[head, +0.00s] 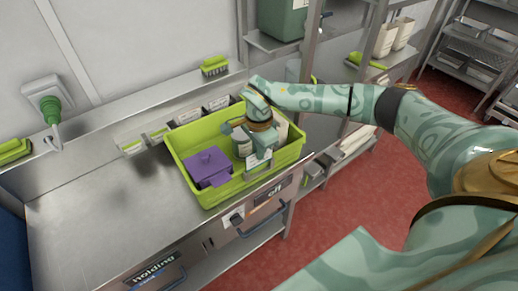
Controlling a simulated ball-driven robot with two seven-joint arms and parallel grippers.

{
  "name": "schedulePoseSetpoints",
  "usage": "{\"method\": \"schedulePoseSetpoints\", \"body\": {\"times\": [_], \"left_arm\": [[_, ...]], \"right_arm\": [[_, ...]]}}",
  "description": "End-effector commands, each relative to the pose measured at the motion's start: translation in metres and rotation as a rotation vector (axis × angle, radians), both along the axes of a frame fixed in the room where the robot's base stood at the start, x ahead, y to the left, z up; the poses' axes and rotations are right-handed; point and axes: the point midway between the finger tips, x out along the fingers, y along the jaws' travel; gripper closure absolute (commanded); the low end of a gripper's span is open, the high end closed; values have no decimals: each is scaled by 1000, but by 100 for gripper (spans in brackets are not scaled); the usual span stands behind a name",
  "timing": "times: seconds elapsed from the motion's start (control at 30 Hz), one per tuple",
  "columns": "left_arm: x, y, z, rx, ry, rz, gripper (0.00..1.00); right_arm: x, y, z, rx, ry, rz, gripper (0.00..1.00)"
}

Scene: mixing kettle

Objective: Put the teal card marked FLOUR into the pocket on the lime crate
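The lime crate (208,197) stands on the metal counter, its open top facing up. My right gripper (255,160) points down over the crate's front right part, near its front wall. A small pale piece shows at its fingertips, but I cannot tell whether it is the teal card or whether the fingers are shut. No FLOUR marking is readable. A grey frame-like part shows at the crate's front wall just below the gripper; I cannot tell whether it is the pocket. My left gripper is not in view.
A purple lidded box (208,168) sits in the crate's left part, and a white jar (242,146) stands beside the gripper. Small bins with labels line the back. A green brush (214,66) lies on the ledge. The counter (100,215) left of the crate is clear.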

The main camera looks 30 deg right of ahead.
Motion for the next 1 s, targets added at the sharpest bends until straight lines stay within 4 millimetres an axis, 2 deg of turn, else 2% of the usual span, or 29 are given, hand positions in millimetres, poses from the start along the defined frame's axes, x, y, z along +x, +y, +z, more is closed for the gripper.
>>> {"method": "schedulePoseSetpoints", "body": {"times": [1.0], "left_arm": [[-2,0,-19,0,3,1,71]], "right_arm": [[0,0,-35,0,1,-1,100]]}}
